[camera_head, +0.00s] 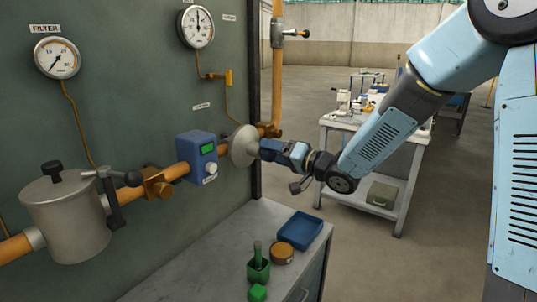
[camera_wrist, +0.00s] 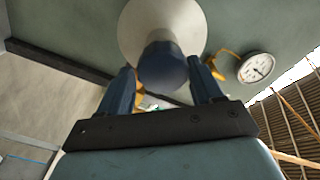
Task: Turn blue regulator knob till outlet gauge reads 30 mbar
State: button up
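The blue regulator knob (camera_wrist: 163,68) sticks out from the pale round regulator body (camera_wrist: 165,25) in the wrist view. The regulator body (camera_head: 244,146) also shows on the pipe in the head view. My gripper (camera_wrist: 162,68) has one finger on each side of the knob, very close to its sides. Whether the fingers press on it cannot be made out. A round white gauge (camera_head: 197,27) is above the regulator, with its needle pointing about straight up. It also shows in the wrist view (camera_wrist: 256,68); its numbers are too small to read.
A filter gauge (camera_head: 57,57), a metal filter pot (camera_head: 66,220) with a black-handled lever and a blue meter box (camera_head: 197,157) line the panel and pipe. A bench below holds a blue tray (camera_head: 300,230) and green items (camera_head: 258,270). A workbench (camera_head: 372,130) stands behind my arm.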

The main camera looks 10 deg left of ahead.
jog(key=shift+o, duration=1.4)
jog(key=shift+s+f, duration=0.1)
jog(key=shift+f, duration=0.05)
jog(key=shift+s+a, duration=0.1)
jog(key=shift+a, duration=0.05)
jog(key=v, duration=1.4)
jog(key=shift+a, duration=0.1)
jog(key=w+a+n, duration=0.1)
jog(key=a+n, duration=0.2)
jog(key=a, duration=0.1)
jog(key=w+a+n, duration=0.2)
jog(key=a+n, duration=0.1)
jog(key=a, duration=0.1)
jog(key=w+a+n, duration=0.2)
jog(key=a+n, duration=0.1)
jog(key=a, duration=0.1)
jog(key=shift+a+n, duration=0.3)
jog(key=shift+n, duration=0.1)
